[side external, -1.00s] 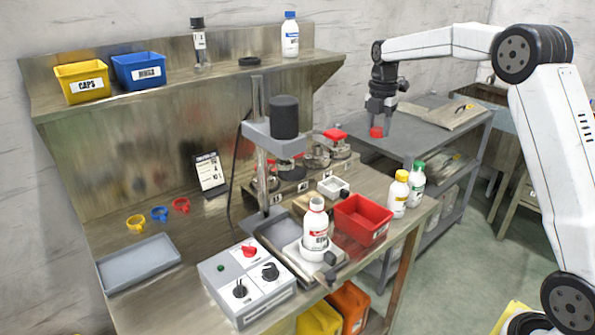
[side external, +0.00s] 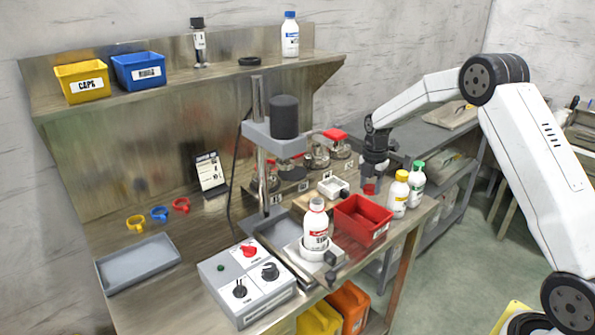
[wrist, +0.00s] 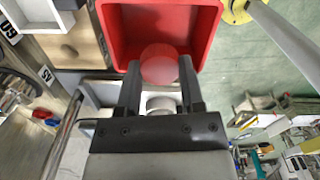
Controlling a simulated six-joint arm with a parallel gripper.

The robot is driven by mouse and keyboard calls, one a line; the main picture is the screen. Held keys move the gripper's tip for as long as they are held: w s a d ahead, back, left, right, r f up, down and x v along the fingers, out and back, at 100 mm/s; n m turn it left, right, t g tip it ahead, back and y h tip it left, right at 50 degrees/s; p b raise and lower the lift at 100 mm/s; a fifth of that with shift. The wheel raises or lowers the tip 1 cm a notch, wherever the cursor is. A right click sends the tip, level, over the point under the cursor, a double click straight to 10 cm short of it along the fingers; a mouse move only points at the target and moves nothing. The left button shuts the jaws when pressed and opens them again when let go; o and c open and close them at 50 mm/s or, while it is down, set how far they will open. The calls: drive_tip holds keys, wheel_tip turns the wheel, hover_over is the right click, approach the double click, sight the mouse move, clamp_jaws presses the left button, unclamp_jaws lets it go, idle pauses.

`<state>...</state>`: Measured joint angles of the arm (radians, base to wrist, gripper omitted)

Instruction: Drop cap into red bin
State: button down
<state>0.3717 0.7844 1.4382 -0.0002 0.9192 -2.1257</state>
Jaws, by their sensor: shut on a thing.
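The red bin (side external: 348,219) stands open on the bench, near its right edge. My gripper (side external: 370,185) is above the back right part of the bin in the side view. It is shut on a small red cap (side external: 369,189). In the wrist view the cap (wrist: 160,63) sits between the two dark fingertips of my gripper (wrist: 161,75). There the red bin (wrist: 213,25) lies beyond the cap, which overlaps the bin's floor in the picture. The cap's exact height above the bin cannot be told.
A yellow-capped bottle (side external: 398,194) and a green-capped bottle (side external: 416,184) stand right of the bin. A small white tray (side external: 329,187) is behind the bin.

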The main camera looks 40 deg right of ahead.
sight(368, 201)
drive_tip(key=shift+f, duration=2.95)
drive_tip(key=shift+c, duration=0.7)
unclamp_jaws()
drive_tip(key=shift+r, duration=3.95)
drive_tip(key=shift+a, duration=0.1)
